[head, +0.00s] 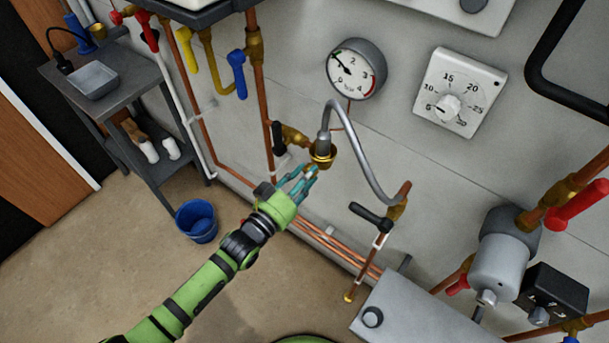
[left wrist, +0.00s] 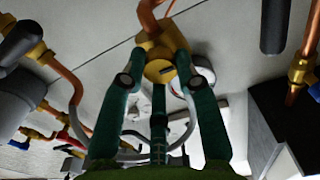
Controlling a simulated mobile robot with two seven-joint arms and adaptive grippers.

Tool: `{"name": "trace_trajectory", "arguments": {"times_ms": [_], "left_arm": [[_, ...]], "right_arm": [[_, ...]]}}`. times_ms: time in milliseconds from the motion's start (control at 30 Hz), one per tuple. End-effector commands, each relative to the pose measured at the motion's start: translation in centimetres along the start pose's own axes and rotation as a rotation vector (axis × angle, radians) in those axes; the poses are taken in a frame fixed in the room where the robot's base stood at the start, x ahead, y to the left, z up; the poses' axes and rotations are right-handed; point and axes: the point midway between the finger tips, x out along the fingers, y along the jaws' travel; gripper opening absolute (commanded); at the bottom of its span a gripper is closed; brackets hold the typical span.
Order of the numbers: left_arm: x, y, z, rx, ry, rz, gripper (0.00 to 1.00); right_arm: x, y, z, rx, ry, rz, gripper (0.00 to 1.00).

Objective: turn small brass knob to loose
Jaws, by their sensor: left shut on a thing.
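My left gripper (head: 306,178) reaches up from the lower left to just under this fitting. It also shows in the left wrist view (left wrist: 160,82), its teal fingers shut on the knob from both sides. In the head view the fingers mostly hide the knob. My right gripper is in neither view.
A pressure gauge (head: 355,70) and a white dial thermostat (head: 459,92) are on the wall above right. Black lever valves (head: 371,216) flank the fitting. A grey trolley (head: 110,85) and blue bucket (head: 196,221) stand left. The floor by the arm is clear.

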Motion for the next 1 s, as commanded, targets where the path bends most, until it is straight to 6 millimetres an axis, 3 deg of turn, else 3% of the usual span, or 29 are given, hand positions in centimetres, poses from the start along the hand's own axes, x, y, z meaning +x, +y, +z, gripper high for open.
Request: {"name": "trace_trajectory", "arguments": {"times_ms": [167,200,233,267,667,767,1000], "left_arm": [[-0.2,0.1,0.8,-0.003,-0.020,0.000,0.00],[-0.2,0.1,0.8,-0.003,-0.020,0.000,0.40],[-0.2,0.1,0.8,-0.003,-0.020,0.000,0.52],[-0.2,0.1,0.8,-0.002,-0.020,0.000,0.56],[-0.6,0.1,0.4,0.000,-0.009,0.000,0.56],[-1.9,0.1,0.4,-0.001,-0.011,0.000,0.56],[-7.1,0.1,0.5,-0.001,-0.015,0.001,0.56]], "right_arm": [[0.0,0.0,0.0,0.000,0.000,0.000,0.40],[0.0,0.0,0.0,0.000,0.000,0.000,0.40],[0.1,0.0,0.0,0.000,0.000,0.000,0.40],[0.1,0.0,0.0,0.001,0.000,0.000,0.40],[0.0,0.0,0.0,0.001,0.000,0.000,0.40],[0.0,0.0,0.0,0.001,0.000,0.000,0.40],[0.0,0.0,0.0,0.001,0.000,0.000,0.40]]}}
